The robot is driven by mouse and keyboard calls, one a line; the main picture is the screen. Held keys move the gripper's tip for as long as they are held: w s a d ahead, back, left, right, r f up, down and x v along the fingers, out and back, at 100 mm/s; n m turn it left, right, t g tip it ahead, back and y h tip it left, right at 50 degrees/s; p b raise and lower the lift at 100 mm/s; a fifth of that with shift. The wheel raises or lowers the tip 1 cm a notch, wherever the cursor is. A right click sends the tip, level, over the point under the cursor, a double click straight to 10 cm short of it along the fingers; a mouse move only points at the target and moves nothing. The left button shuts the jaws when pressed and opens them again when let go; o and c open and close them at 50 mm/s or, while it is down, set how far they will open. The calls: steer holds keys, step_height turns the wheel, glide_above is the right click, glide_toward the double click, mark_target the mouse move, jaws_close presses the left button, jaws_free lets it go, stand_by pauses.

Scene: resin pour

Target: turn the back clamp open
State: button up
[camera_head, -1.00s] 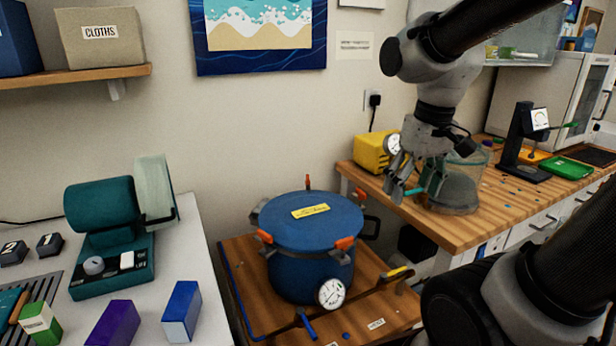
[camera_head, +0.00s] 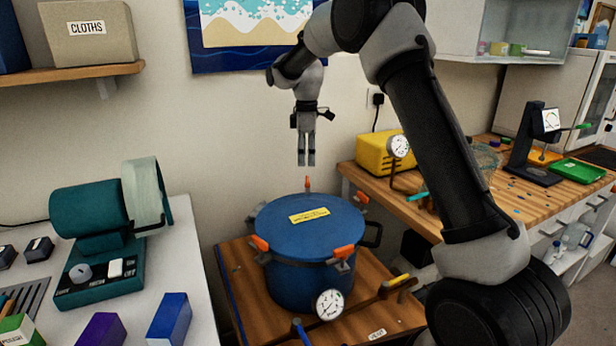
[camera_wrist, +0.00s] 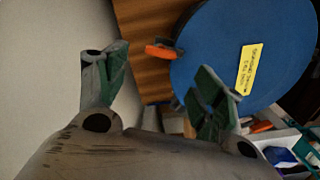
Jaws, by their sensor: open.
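The blue pressure pot (camera_head: 300,280) has a round blue lid (camera_head: 285,220) with a yellow label. Its back clamp (camera_head: 307,183) shows as a small upright orange handle behind the lid's far rim. My gripper (camera_head: 307,163) points down just above this handle, fingers apart from it. In the wrist view, my gripper (camera_wrist: 158,75) is open and empty. An orange clamp handle (camera_wrist: 161,51) lies beyond and between the fingertips, beside the blue lid (camera_wrist: 225,50); it looks like the back clamp. The base of the back clamp is hidden behind the lid in the head view.
Other orange clamps sit at the lid's front left (camera_head: 259,243), front right (camera_head: 343,252) and right (camera_head: 361,198). A pressure gauge (camera_head: 328,304) stands at the pot's front. The wall is close behind the pot. A yellow box (camera_head: 376,153) stands on the wooden bench at right.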

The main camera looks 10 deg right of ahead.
mark_target(307, 179)
steer(key=shift+n, duration=0.3)
steer(key=shift+f, duration=0.4)
step_height(307, 179, down, 7)
steer(key=shift+r, duration=0.1)
steer(key=c, duration=1)
